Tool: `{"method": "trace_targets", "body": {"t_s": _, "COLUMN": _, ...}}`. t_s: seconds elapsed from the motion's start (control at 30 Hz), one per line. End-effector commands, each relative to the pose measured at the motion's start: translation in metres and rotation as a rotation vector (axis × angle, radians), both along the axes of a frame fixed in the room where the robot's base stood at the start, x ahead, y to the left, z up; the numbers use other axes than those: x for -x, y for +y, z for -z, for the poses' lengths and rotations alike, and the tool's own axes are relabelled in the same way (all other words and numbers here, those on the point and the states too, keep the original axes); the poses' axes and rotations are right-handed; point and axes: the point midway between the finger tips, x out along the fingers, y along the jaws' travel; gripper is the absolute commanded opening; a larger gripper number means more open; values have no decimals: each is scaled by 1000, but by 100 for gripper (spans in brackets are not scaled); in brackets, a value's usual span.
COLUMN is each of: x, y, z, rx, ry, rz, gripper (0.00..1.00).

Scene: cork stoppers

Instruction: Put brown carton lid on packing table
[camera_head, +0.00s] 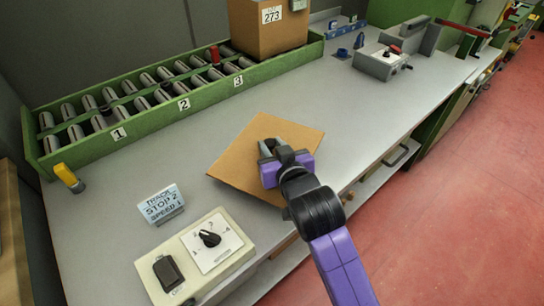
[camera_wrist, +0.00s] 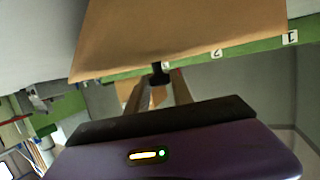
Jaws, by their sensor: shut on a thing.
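The brown carton lid (camera_head: 240,152) is a flat square panel over the packing table (camera_head: 130,190), near the table's front edge. My gripper (camera_head: 270,148) is shut on the lid near its middle, seemingly by a dark knob that is mostly hidden behind the fingers. In the wrist view the lid (camera_wrist: 180,35) spans the top of the picture, with the dark knob (camera_wrist: 159,74) between the fingertips (camera_wrist: 160,82). I cannot tell whether the lid touches the table or hangs just above it.
A green roller rack (camera_head: 150,110) numbered 1 to 3 runs along the back, with a brown carton (camera_head: 268,28) at its right end. A control box (camera_head: 195,255) and a small sign (camera_head: 160,204) stand front left. A grey device (camera_head: 382,62) stands farther right, with clear tabletop (camera_head: 335,110) before it.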

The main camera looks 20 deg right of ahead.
Motion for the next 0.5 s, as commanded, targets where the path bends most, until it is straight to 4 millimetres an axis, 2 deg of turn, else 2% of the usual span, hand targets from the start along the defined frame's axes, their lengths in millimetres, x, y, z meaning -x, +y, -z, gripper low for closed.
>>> {"method": "trace_targets", "body": {"t_s": 0.03, "x": 1, "y": 0, "z": 12, "rx": 1, "ry": 5, "rz": 0, "gripper": 0}}
{"method": "trace_targets", "body": {"t_s": 0.2, "x": 0, "y": 0, "z": 31, "rx": -1, "ry": 3, "rz": 0, "gripper": 0}}
{"method": "trace_targets", "body": {"t_s": 0.5, "x": 0, "y": 0, "z": 33, "rx": -1, "ry": 0, "rz": 0, "gripper": 0}}
